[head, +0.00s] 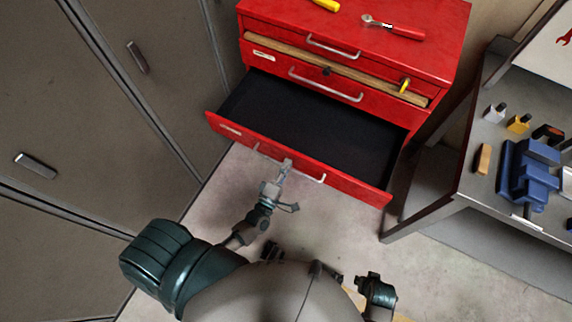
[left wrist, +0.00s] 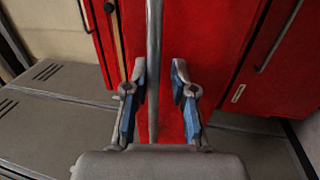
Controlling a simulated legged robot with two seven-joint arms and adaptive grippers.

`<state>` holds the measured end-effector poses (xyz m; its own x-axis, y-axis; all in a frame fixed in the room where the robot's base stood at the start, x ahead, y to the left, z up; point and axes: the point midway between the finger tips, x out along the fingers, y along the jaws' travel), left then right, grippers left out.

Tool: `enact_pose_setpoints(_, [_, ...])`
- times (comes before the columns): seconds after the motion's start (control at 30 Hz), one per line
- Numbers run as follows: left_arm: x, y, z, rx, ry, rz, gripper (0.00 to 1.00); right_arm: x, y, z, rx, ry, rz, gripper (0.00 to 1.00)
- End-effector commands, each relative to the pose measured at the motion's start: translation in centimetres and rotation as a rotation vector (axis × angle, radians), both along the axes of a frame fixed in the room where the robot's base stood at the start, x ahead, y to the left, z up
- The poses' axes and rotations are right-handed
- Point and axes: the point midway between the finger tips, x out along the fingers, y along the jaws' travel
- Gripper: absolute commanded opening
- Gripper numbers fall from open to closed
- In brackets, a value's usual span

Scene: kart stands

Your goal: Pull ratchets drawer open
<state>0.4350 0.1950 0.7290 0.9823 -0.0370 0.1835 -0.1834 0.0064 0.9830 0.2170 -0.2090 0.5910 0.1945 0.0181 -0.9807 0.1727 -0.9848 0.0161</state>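The red tool chest (head: 430,50) stands at the top middle of the head view. Its lowest visible drawer (head: 228,126) is pulled out, showing an empty black interior; its label is too small to read. My left gripper (head: 285,167) is at this drawer's silver handle (head: 311,177). In the left wrist view the handle bar (left wrist: 154,60) runs between the two blue-padded fingers of my left gripper (left wrist: 158,82). The fingers are apart, with visible gaps beside the bar. My right gripper cannot be made out in the head view.
Two upper drawers (head: 289,37) look closed; a wooden strip (head: 300,58) lies across the chest front. A ratchet (head: 390,27) lies on top. Grey cabinets (head: 90,120) stand left. A metal workbench (head: 450,190) with blue parts stands right. Floor is clear before the drawer.

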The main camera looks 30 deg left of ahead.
Motion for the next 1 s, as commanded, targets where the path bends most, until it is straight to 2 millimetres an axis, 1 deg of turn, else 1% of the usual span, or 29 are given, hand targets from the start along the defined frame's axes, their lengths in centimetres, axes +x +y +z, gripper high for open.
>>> enact_pose_setpoints(0.3, [0.1,0.1,0.3,-0.001,-0.008,0.003,0.37,0.0,0.0,0.1,0.001,-0.001,0.000,0.40])
enact_pose_setpoints(0.37, [-0.2,0.1,0.3,-0.001,-0.008,0.002,0.37,0.0,0.1,0.1,0.001,-0.001,0.001,0.40])
enact_pose_setpoints(0.43, [-0.9,0.1,0.1,-0.001,-0.006,0.002,0.37,0.0,0.0,0.1,0.001,-0.001,0.001,0.40])
enact_pose_setpoints(0.57, [-3.3,0.2,-0.5,0.001,-0.003,0.002,0.37,0.0,0.0,0.1,0.001,-0.001,0.001,0.40])
enact_pose_setpoints(0.7, [-6.5,0.3,-1.2,-0.001,-0.002,0.001,0.37,0.0,0.0,0.1,0.001,-0.001,0.001,0.40])
enact_pose_setpoints(0.8, [-8.5,0.4,-1.6,0.000,-0.003,0.001,0.37,0.0,0.0,0.1,0.000,-0.001,0.000,0.40])
enact_pose_setpoints(0.9, [-10.1,0.4,-1.9,0.000,-0.003,0.001,0.37,0.0,0.0,0.1,0.000,-0.001,0.000,0.40])
enact_pose_setpoints(1.0, [-11.1,0.4,-2.1,0.000,-0.004,0.001,0.37,0.0,0.0,0.1,0.000,-0.001,0.000,0.40])
